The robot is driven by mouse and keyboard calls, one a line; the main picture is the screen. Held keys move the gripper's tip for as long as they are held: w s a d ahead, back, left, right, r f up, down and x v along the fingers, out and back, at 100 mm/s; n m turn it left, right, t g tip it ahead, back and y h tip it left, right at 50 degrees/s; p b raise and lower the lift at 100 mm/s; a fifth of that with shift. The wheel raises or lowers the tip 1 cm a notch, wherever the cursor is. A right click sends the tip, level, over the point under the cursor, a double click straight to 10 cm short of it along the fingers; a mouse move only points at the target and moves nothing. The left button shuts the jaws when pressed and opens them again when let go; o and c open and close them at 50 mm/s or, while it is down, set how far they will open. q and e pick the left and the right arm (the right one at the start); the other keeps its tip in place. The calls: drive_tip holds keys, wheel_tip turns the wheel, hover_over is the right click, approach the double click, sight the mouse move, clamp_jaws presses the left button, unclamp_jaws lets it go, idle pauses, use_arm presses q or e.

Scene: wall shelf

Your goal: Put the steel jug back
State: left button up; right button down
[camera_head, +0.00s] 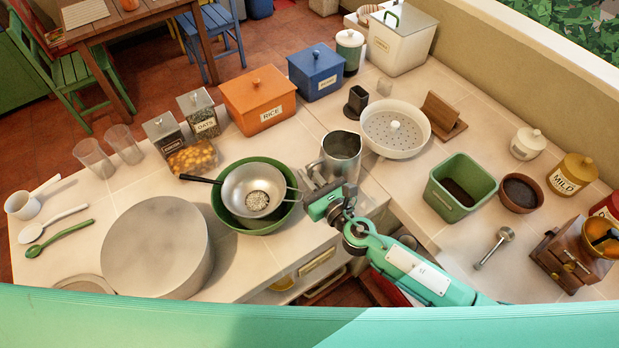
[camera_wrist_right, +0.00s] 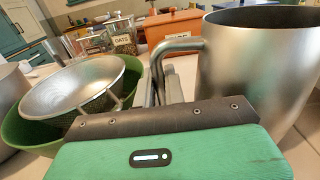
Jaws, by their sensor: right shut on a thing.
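The steel jug (camera_head: 342,156) is upright at the middle of the L-shaped counter, open at the top. Its body fills the right side of the right wrist view (camera_wrist_right: 258,70), with its bent handle (camera_wrist_right: 176,50) toward the left. My right gripper (camera_head: 318,184) is shut on the jug's handle, reaching in from the lower right in the head view. I cannot tell whether the jug's base touches the counter. My left gripper does not show.
A green bowl (camera_head: 222,208) with a steel strainer (camera_head: 254,186) stands close left of the gripper. A white colander (camera_head: 380,147) is right of the jug, a small black holder (camera_head: 356,102) behind it. An orange rice box (camera_head: 258,102) stands behind left. A green planter (camera_head: 455,200) is at right.

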idle(0.3)
drive_tip(key=shift+f, duration=0.2)
drive_tip(key=c, duration=1.8)
unclamp_jaws()
drive_tip(key=shift+o, duration=0.2)
